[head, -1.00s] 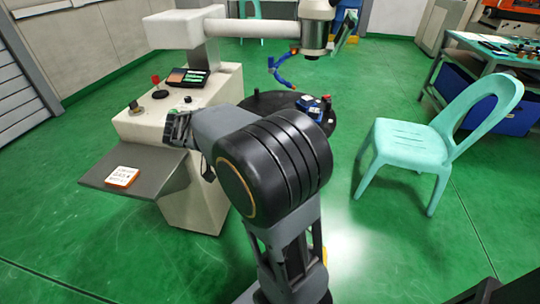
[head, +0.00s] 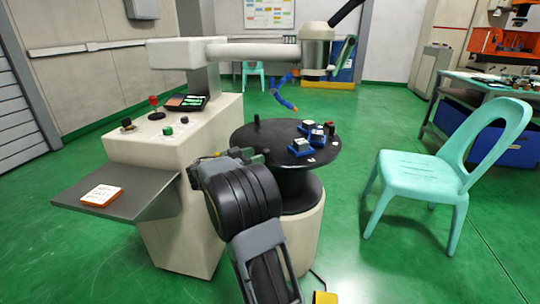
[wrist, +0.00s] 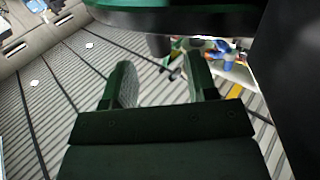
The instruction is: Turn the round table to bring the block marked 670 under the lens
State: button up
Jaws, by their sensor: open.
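The round table (head: 262,143) is a black disc on a pale drum in the head view. Several small blue blocks with pale tops sit on its right half, including a front one (head: 300,147) and one beside it (head: 317,137). Their markings are too small to read, so I cannot tell which is 670. A short black peg (head: 257,121) stands at the rear left rim. The lens head (head: 316,48) hangs from a horizontal arm above and behind the table.
A turquoise chair (head: 425,170) stands on the right. A bent blue hose (head: 282,96) hangs beside the lens head. Green floor lies clear between table and chair.

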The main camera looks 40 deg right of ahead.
aim_at(270, 159)
jog(key=shift+s+d+b, duration=0.2)
jog(key=shift+d+b, duration=0.05)
jog(key=shift+d, duration=1.5)
jog(key=shift+s+d+b, duration=0.2)
jog(key=shift+d+b, duration=0.05)
jog(key=shift+d, duration=1.45)
jog(key=shift+c, duration=0.2)
grip_shut()
